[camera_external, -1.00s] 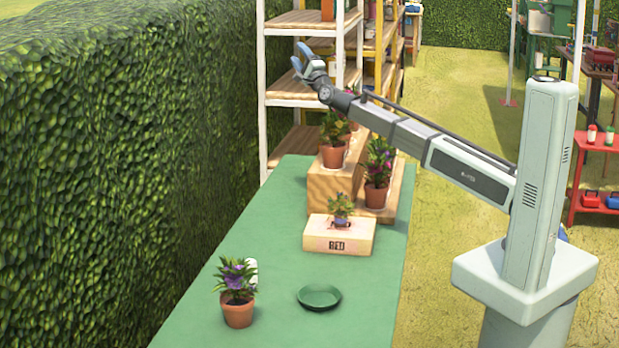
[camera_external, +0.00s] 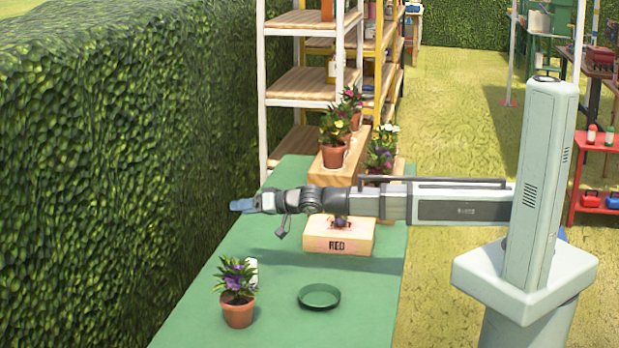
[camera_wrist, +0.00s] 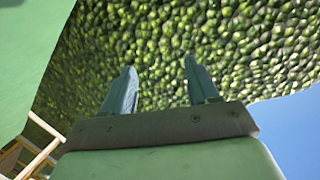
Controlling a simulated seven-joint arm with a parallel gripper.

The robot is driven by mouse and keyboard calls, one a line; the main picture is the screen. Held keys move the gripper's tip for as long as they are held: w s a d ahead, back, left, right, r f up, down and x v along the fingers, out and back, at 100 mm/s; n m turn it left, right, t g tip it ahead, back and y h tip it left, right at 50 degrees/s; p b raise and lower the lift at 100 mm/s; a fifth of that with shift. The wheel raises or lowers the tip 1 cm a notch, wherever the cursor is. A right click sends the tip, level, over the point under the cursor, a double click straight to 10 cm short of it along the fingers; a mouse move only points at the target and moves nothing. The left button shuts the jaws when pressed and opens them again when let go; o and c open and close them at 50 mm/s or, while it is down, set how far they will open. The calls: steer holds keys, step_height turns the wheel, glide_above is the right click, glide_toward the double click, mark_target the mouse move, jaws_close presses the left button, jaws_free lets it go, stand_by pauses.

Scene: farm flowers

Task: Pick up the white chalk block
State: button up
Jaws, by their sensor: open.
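My gripper (camera_external: 242,206) is stretched level above the table's left side, behind and well above the block, pointing left toward the hedge. In the wrist view my gripper (camera_wrist: 158,80) has its two fingers apart with nothing between them. The block does not show in the wrist view.
A green dish (camera_external: 319,297) lies right of the purple flower. A light wooden box marked RED (camera_external: 338,240) stands under my arm. Potted plants on a wooden step (camera_external: 330,178) stand behind. A tall hedge (camera_external: 110,180) borders the left.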

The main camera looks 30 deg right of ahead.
mark_target(252, 261)
steer(key=s+f+n+h, duration=0.1)
steer(key=s+f+n, duration=0.25)
steer(key=s, duration=0.45)
steer(key=s+f+n+h, duration=0.1)
steer(key=s+f+n, duration=0.1)
steer(key=s+f, duration=0.45)
steer(key=shift+w+a+f, duration=0.25)
steer(key=shift+w+a, duration=0.45)
steer(key=shift+a, duration=0.1)
steer(key=shift+w+a+f, duration=0.2)
steer(key=shift+w+a, duration=0.5)
steer(key=shift+a, duration=0.05)
steer(key=shift+w+a+f, duration=0.25)
steer(key=shift+w+a, duration=0.45)
steer(key=shift+a, duration=0.1)
steer(key=c, duration=1.1)
steer(key=shift+r, duration=0.15)
